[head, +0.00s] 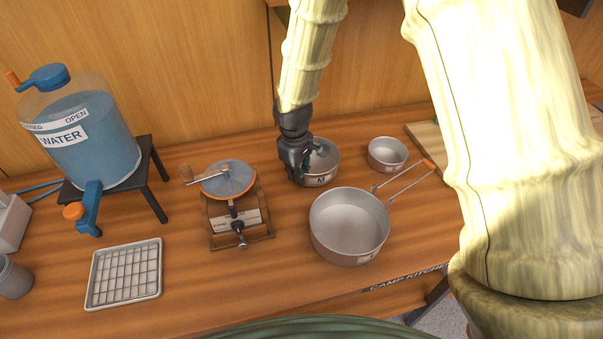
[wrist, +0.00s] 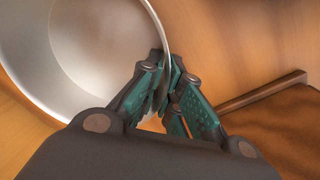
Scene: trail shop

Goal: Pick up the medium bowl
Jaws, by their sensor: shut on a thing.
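The medium bowl (head: 321,178) is a round grey metal bowl with a small label marked "M" on its front. It stands on the wooden counter, or very close above it; I cannot tell which. My gripper (head: 301,171) is at its left side, pointing down. In the wrist view the bowl (wrist: 85,50) fills the upper left, and my gripper (wrist: 167,90) is shut on its rim, with one finger inside the wall and one outside. The bowl looks empty. My gripper hides part of its left side.
A larger pan (head: 349,226) with an orange-tipped handle is just in front. A smaller bowl (head: 388,154) is to the right. A hand-cranked grinder (head: 232,194) stands close left. Farther left are a water jug (head: 82,140) and a wire rack (head: 124,273). A wooden wall is behind.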

